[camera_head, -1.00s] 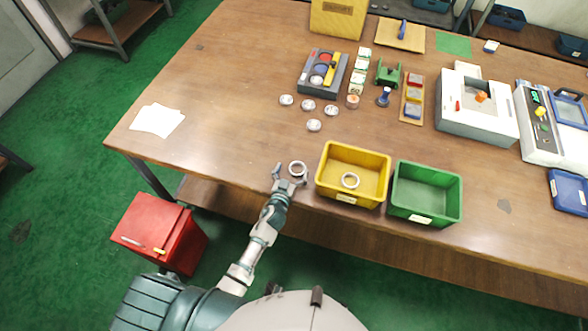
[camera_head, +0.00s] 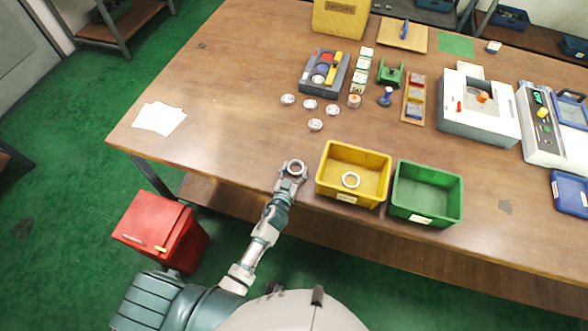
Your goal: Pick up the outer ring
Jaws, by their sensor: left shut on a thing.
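A metal ring (camera_head: 296,166) is at the front edge of the table, left of the yellow bin. My left gripper (camera_head: 294,170) is shut on this ring, with its fingers at the ring's sides. Whether the ring touches the table or hangs just above it, I cannot tell. A second, pale ring (camera_head: 351,180) lies inside the yellow bin (camera_head: 334,151). Which ring is the outer one is not marked. My right gripper is not in view.
A green bin (camera_head: 398,171) stands right of the yellow one and looks empty. Several small round parts (camera_head: 315,125) lie behind the gripper. A grey tray (camera_head: 306,86) and machines (camera_head: 470,128) stand farther back. The table's left side is mostly clear, with white paper (camera_head: 159,118).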

